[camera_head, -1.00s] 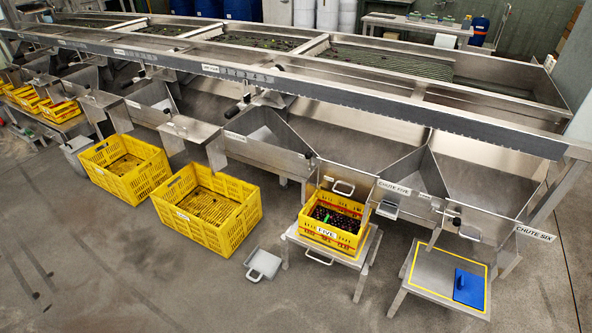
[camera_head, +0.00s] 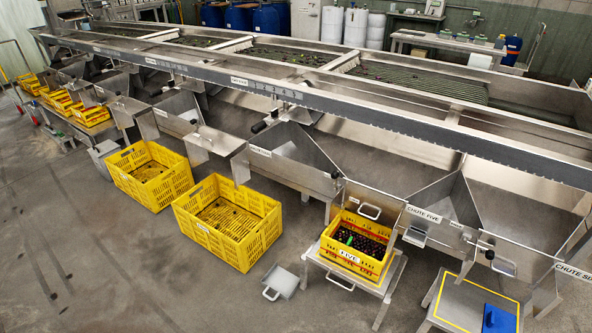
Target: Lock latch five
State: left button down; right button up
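Chute five, with its "CHUTE FIVE" label (camera_head: 424,214), hangs on the front of the steel sizer at the right. A gate plate with a looped handle (camera_head: 370,211) stands behind the yellow crate marked FIVE (camera_head: 348,262). The crate sits on a low steel stand (camera_head: 387,283) and holds dark round fruit and a green item. A dark knob (camera_head: 336,174) shows left of the gate and another dark knob (camera_head: 489,254) right of the label. I cannot tell which part is latch five or how it is set. Neither of my grippers is in view.
A steel tray with a handle (camera_head: 280,283) lies on the floor left of the stand. Two empty yellow crates stand farther left, the nearer one (camera_head: 258,236) close to the tray. A steel table (camera_head: 461,305) with a blue board (camera_head: 498,318) stands at right. The front-left floor is clear.

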aim_at(335, 175)
jog(key=u, duration=0.25)
jog(key=i, duration=1.8)
jog(key=z, duration=0.7)
